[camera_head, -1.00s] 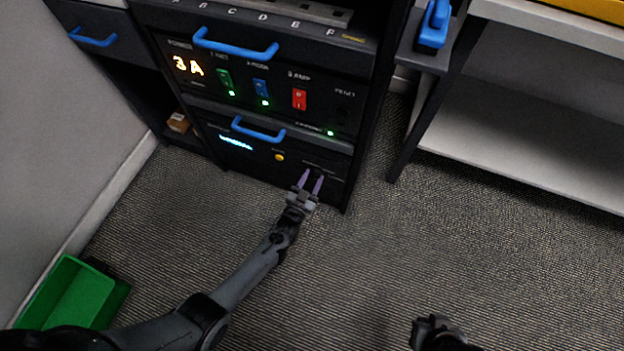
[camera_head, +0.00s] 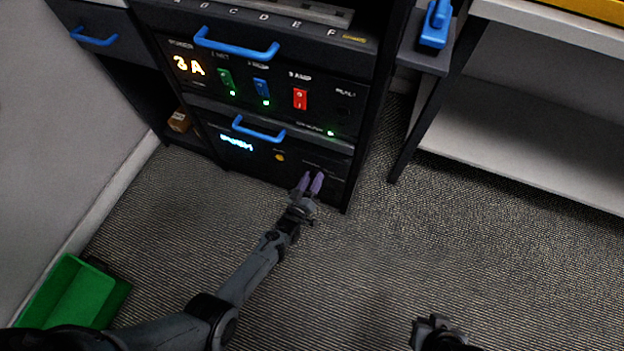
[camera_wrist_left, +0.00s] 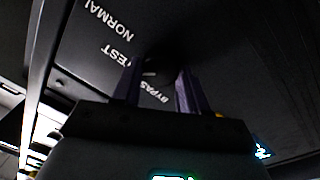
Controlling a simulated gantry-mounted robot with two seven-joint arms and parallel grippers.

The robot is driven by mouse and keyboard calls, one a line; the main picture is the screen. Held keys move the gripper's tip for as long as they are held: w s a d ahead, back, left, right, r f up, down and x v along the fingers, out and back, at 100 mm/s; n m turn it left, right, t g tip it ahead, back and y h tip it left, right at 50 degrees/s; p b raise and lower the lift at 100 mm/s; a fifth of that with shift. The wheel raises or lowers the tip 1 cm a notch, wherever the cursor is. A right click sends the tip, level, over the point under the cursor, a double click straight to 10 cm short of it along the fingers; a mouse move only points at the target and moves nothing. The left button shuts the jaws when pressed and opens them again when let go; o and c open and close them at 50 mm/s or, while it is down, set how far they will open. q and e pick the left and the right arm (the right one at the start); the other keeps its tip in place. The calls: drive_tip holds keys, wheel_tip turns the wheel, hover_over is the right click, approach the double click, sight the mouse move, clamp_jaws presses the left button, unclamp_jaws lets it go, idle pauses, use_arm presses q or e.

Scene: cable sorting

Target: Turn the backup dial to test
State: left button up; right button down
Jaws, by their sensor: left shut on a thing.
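My left gripper (camera_head: 311,177) is at the lower right of the black rack's bottom unit, its purple fingers against the front panel. In the left wrist view the fingers (camera_wrist_left: 158,74) are shut on the dark backup dial (camera_wrist_left: 152,68), which is mostly hidden in shadow between them. The labels NORMAL (camera_wrist_left: 108,20), TEST (camera_wrist_left: 117,55) and BYPASS (camera_wrist_left: 154,93) are printed around it; the first letter of TEST is unclear. Which label the dial points at cannot be seen. My right gripper (camera_head: 436,328) is at the bottom edge of the head view, away from the rack; its fingers are unclear.
Above the dial are a blue drawer handle (camera_head: 258,128), a lit blue display (camera_head: 237,143) and a yellow button (camera_head: 279,156). Green, blue and red switches (camera_head: 300,98) sit higher up. A green bin (camera_head: 75,292) is at lower left. The carpet in front is clear.

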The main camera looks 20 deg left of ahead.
use_arm(q)
drive_tip(key=shift+n, duration=0.3)
drive_tip(key=o, duration=1)
drive_tip(key=shift+o, duration=0.2)
drive_tip(key=shift+s, duration=0.1)
drive_tip(key=shift+s+r+p, duration=0.1)
drive_tip(key=shift+s+p, duration=0.4)
drive_tip(key=s+p, duration=0.4)
drive_tip(key=s, duration=0.5)
drive_tip(key=shift+s+a+f, duration=0.2)
drive_tip(key=shift+s+f, duration=0.15)
drive_tip(key=shift+s, duration=0.05)
